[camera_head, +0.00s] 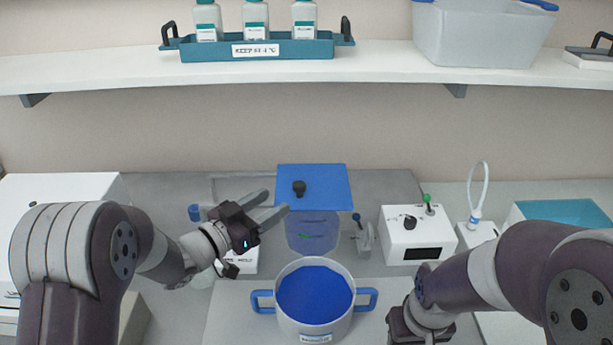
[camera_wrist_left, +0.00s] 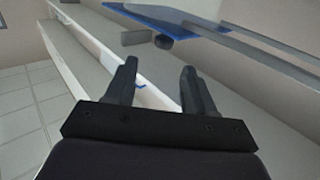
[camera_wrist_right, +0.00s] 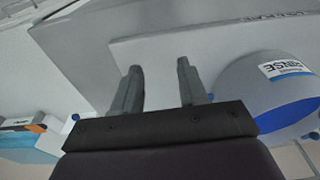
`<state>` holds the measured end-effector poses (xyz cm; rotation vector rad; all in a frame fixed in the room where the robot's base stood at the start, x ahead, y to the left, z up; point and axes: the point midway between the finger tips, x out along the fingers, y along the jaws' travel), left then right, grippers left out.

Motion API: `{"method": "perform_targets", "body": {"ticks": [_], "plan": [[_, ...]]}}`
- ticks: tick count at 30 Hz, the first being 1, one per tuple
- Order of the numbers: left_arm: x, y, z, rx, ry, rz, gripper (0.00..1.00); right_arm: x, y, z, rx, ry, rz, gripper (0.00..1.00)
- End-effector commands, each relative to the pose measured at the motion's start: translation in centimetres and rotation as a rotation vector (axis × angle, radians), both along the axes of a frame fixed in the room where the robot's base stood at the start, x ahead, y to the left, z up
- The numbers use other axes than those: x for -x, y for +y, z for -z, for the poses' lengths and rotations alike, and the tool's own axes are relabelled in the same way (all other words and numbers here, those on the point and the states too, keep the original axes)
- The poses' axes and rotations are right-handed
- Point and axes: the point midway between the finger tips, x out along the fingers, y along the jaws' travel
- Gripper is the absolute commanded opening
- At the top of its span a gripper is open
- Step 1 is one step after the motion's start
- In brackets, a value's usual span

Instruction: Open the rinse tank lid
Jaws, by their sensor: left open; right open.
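A flat blue square lid (camera_head: 325,186) with a black knob (camera_head: 299,188) lies over a clear tank (camera_head: 312,234) in the middle of the head view; it looks closed. In the left wrist view the blue plate (camera_wrist_left: 165,14) and its dark knob (camera_wrist_left: 163,41) show at the top. My left gripper (camera_head: 277,203) is open and empty, just left of the lid's front left part; its fingers also show in the left wrist view (camera_wrist_left: 159,70). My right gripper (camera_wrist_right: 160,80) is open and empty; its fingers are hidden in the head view.
A white pot (camera_head: 315,318) with blue handles and a blue inside stands in front of the tank; its label reads RINSE in the right wrist view (camera_wrist_right: 287,68). A white control box (camera_head: 417,232) stands to the right. A shelf (camera_head: 380,65) with a bottle tray (camera_head: 190,47) runs above.

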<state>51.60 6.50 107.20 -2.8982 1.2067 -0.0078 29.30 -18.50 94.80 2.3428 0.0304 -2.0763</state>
Motion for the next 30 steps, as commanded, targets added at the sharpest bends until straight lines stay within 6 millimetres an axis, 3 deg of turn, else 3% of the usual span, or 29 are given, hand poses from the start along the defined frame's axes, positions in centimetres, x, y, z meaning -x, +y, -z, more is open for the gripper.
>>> {"method": "perform_targets", "body": {"ticks": [12, 24, 25, 30], "plan": [[-6.8, -6.9, 0.0, -0.002, 0.002, -0.001, 0.54, 0.0, 0.0, -1.4, 0.0, 0.0, 0.0, 0.43], [-8.1, -8.0, 0.1, -0.002, 0.004, -0.004, 0.54, 0.0, 0.0, -1.5, 0.0, 0.0, 0.0, 0.43], [-8.0, -8.0, 0.1, -0.002, 0.004, -0.004, 0.51, 0.0, 0.0, -1.5, 0.0, 0.0, 0.0, 0.43], [-8.0, -8.0, 0.1, -0.003, 0.003, -0.004, 0.0, 0.0, 0.0, -1.5, 0.0, 0.0, 0.0, 0.43]]}}
